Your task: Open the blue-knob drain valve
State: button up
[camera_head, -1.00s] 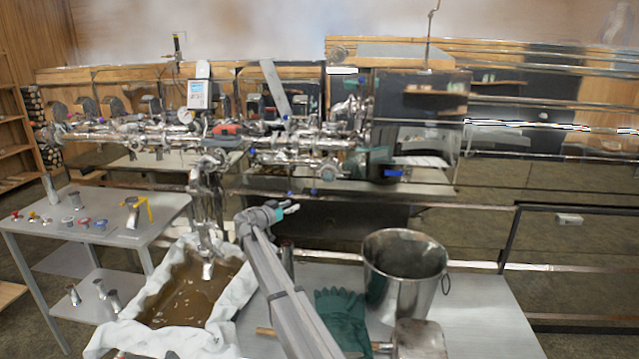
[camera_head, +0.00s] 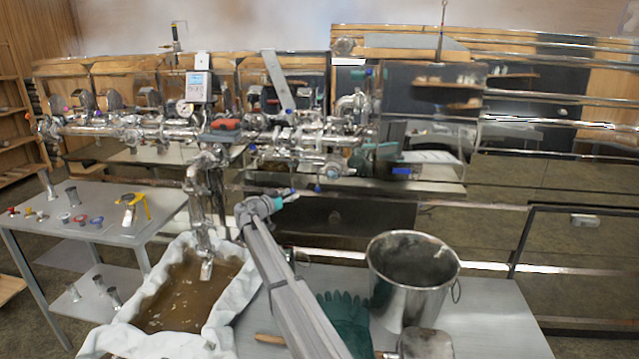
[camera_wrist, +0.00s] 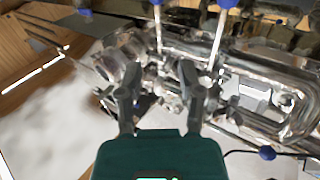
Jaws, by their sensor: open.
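Several blue knobs show on the steel pipework. In the wrist view one blue knob (camera_wrist: 267,153) is at the lower right and another (camera_wrist: 227,4) is at the top edge on a pale stem. In the head view a blue knob (camera_head: 317,188) hangs below the pipes, right of my gripper (camera_head: 290,197). I cannot tell which knob is the drain valve's. My gripper also shows in the wrist view (camera_wrist: 158,82), with its two fingers apart and pipe fittings seen beyond them. Nothing is visibly held. The head view shows it in front of and below the pipes.
A cloth-lined tray of brown liquid (camera_head: 238,250) stands under a vertical spout pipe (camera_head: 199,215). A steel bucket (camera_head: 385,290) and green gloves (camera_head: 345,320) are on the front table. A side table (camera_head: 95,250) at left holds loose fittings. Pipes crowd the space around my gripper.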

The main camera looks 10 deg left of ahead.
aim_at(318, 187)
jog(key=shift+d, duration=0.1)
jog(key=x, duration=1.3)
jog(key=shift+w+d, duration=0.25)
jog(key=shift+w, duration=0.1)
grip_shut()
